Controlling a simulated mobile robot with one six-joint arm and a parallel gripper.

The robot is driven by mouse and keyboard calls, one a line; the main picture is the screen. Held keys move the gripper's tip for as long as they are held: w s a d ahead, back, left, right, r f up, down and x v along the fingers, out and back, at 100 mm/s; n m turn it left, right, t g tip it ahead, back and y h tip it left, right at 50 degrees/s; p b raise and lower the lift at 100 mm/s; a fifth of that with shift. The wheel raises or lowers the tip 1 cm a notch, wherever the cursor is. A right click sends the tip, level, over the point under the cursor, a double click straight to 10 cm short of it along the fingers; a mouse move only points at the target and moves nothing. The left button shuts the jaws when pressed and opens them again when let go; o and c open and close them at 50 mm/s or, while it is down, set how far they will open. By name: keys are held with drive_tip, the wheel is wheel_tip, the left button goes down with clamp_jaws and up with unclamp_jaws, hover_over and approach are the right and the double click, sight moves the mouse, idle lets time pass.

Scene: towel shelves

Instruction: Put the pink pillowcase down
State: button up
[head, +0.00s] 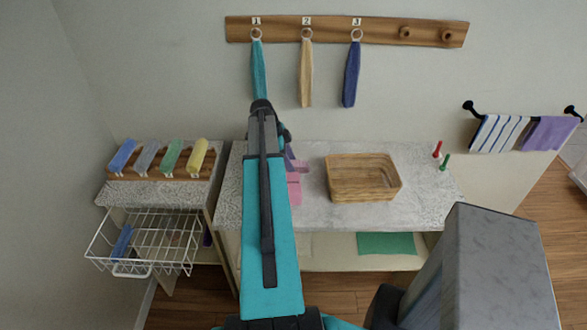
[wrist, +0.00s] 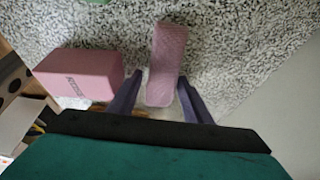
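The pink pillowcase (wrist: 165,62) is a narrow, folded, textured pink piece in the middle of the wrist view, over the speckled grey counter. My gripper (wrist: 159,76) has its two purple fingers on either side of the pillowcase's near end. A gap shows at the left finger, and the right finger is very close to the cloth or touching it. In the head view my arm hides most of the gripper. Pink (head: 293,188) shows just right of my arm on the counter (head: 230,195); I cannot tell which pink thing it is.
A pink box (wrist: 80,74) with lettering stands left of the pillowcase. A wooden basket (head: 364,199) stands right of my arm. Red (head: 436,149) and green (head: 445,161) pegs stand at the right. A wire basket (head: 150,262) is at left. Cloths hang from a peg rail (head: 380,30).

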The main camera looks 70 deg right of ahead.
drive_tip(key=shift+c, duration=1.3)
drive_tip(key=shift+r, duration=0.15)
wheel_tip(320, 180, up, 10)
drive_tip(key=b, duration=0.3)
drive_tip(key=w+a+r+n+t+h+b, duration=0.25)
drive_tip(key=w+a+n+t, duration=0.25)
drive_tip(key=w+a+n, duration=1.7)
drive_tip(key=w+a+r+n+t+y, duration=0.1)
drive_tip(key=w+a+n, duration=0.2)
drive_tip(key=a, duration=1.1)
drive_tip(key=w+a+r+n+t+y, duration=0.1)
drive_tip(key=w+a+n, duration=0.2)
drive_tip(key=w+a, duration=0.4)
drive_tip(key=w+a+r+n+t+y, duration=0.1)
drive_tip(key=w+a, duration=0.5)
drive_tip(key=a, duration=1.5)
drive_tip(key=n+y, duration=0.1)
drive_tip(key=n, duration=0.1)
drive_tip(key=shift+a+r+n+t, duration=0.15)
drive_tip(key=shift+r+n+t, duration=0.15)
drive_tip(key=shift+n+t, duration=0.1)
